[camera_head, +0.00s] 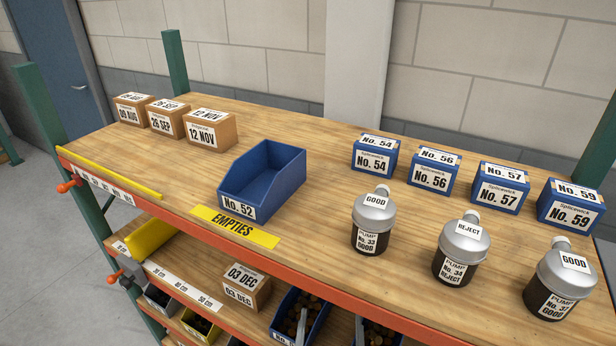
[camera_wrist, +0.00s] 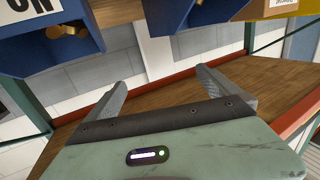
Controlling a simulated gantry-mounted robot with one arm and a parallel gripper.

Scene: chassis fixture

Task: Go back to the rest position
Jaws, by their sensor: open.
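My gripper (camera_wrist: 161,77) shows in the wrist view with its two grey fingers spread apart and nothing between them. It does not clearly show in the head view. In the wrist view, a blue bin (camera_wrist: 75,62) with a part-seen label is at the upper left, and another blue bin (camera_wrist: 207,12) is at the top. Both are apart from the fingers in the picture; the distance is hard to tell.
On the head view's bench top stand an empty blue bin No. 52 (camera_head: 285,182), a carton marked 12 NOV (camera_head: 225,128), several small blue boxes and pump bottles, such as the REJECT one (camera_head: 462,238). A lower shelf holds a 03 DEC carton (camera_head: 246,286).

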